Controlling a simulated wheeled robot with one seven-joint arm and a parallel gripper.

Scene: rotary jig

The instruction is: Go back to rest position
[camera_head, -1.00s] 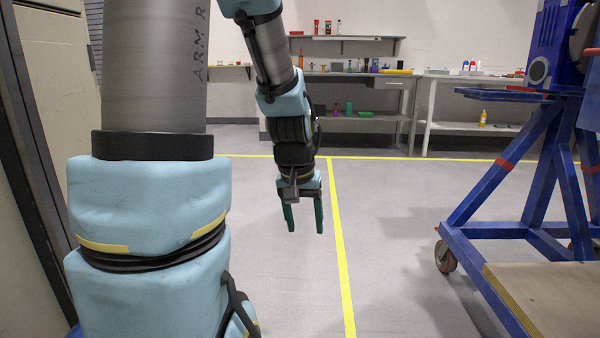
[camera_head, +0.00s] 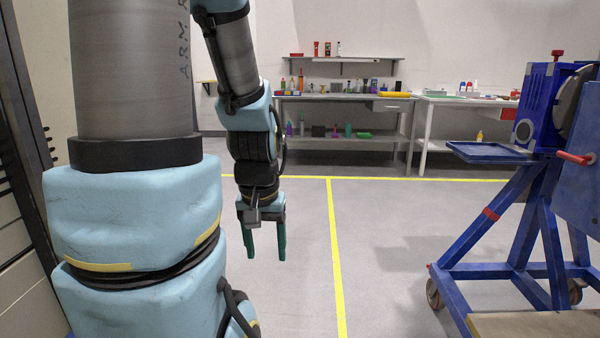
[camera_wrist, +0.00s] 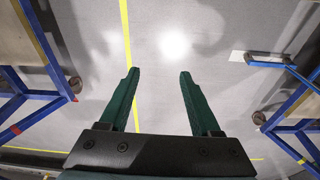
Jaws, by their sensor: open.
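My gripper (camera_head: 266,256) hangs from my arm in the head view, left of the middle, with its two green fingers pointing down over the bare grey floor. The fingers are apart and nothing is between them. In the wrist view my gripper (camera_wrist: 157,75) also shows open and empty, with only floor and a yellow line beyond the fingertips.
The blue rotary jig (camera_head: 545,110) stands at the right on a wheeled blue frame (camera_head: 500,268). A blue tray (camera_head: 490,152) juts from it. A grey workbench (camera_head: 345,102) with bottles and small items stands at the back. The floor around the yellow line (camera_head: 335,240) is clear.

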